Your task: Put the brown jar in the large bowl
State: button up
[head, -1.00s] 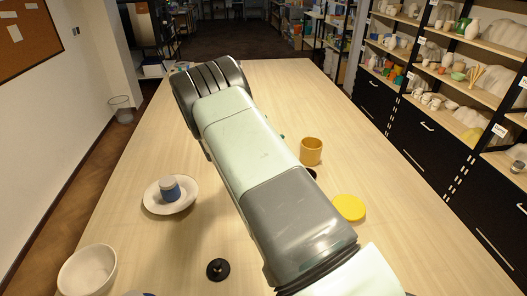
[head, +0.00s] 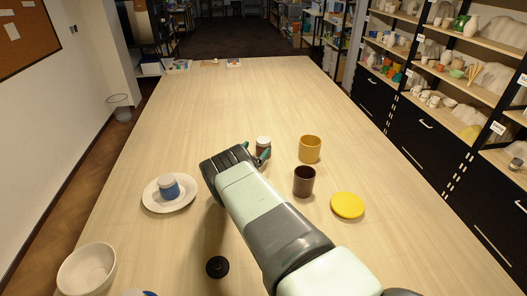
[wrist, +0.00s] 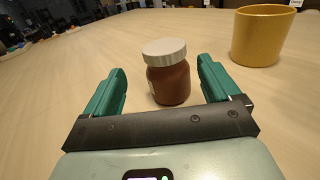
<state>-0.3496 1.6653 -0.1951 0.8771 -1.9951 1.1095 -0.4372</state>
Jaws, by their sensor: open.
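The brown jar (wrist: 172,80) with a white lid stands upright on the table between the green fingers of my gripper (wrist: 163,88) in the wrist view, near their tips. My gripper is open, with a gap on each side of the jar. In the head view the jar (head: 263,146) shows just beyond my gripper (head: 256,156), partly hidden by it. The large bowl (head: 87,270) is white and stands at the front left of the table. Its visible inside looks empty.
A white plate (head: 153,204) holds a blue-and-white jar (head: 169,187) at left. A yellow mug (head: 310,149), dark brown cup (head: 304,181), yellow disc (head: 347,205) and small black knobbed object (head: 217,267) stand around my arm.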

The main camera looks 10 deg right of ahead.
aim_at(261, 146)
jog(key=shift+w+d+r, duration=0.1)
jog(key=shift+w+d, duration=0.85)
jog(key=shift+d, duration=0.25)
jog(key=shift+x, duration=0.85)
jog(key=shift+a, duration=0.1)
jog(key=shift+r, duration=0.1)
jog(key=c, duration=1.5)
